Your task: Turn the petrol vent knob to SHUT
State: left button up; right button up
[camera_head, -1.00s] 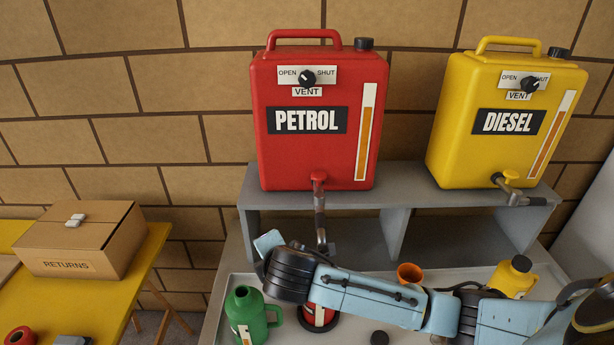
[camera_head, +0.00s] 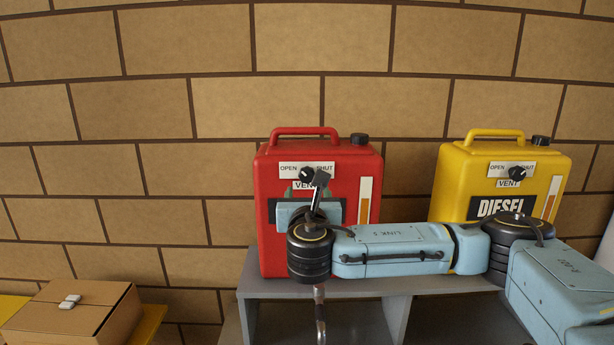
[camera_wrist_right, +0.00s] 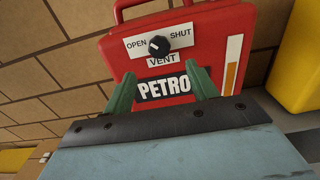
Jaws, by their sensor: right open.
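The red petrol can (camera_head: 264,240) stands on the grey shelf. Its black vent knob (camera_head: 306,174) sits on a white OPEN/SHUT plate, OPEN on the left and SHUT on the right. In the right wrist view the knob (camera_wrist_right: 158,45) shows whole, its white mark pointing up and left, towards OPEN. My right gripper (camera_head: 307,191) is in front of the can, just below the knob, and covers the PETROL label in the head view. In the right wrist view its two green fingers (camera_wrist_right: 163,80) are apart and empty, below the knob and not around it. My left gripper is out of view.
A yellow diesel can (camera_head: 450,187) with its own vent knob (camera_head: 517,173) stands to the right on the shelf (camera_head: 262,287). A tap (camera_head: 319,300) hangs below the petrol can. A cardboard box (camera_head: 75,310) is at lower left. The brick wall is behind.

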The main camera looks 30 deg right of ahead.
aim_at(307, 177)
jog(key=p+x, duration=0.2)
jog(key=x, duration=0.7)
jog(key=shift+w+d, duration=0.1)
jog(key=shift+w, duration=0.2)
jog(key=shift+c, duration=0.5)
jog(key=c, duration=0.9)
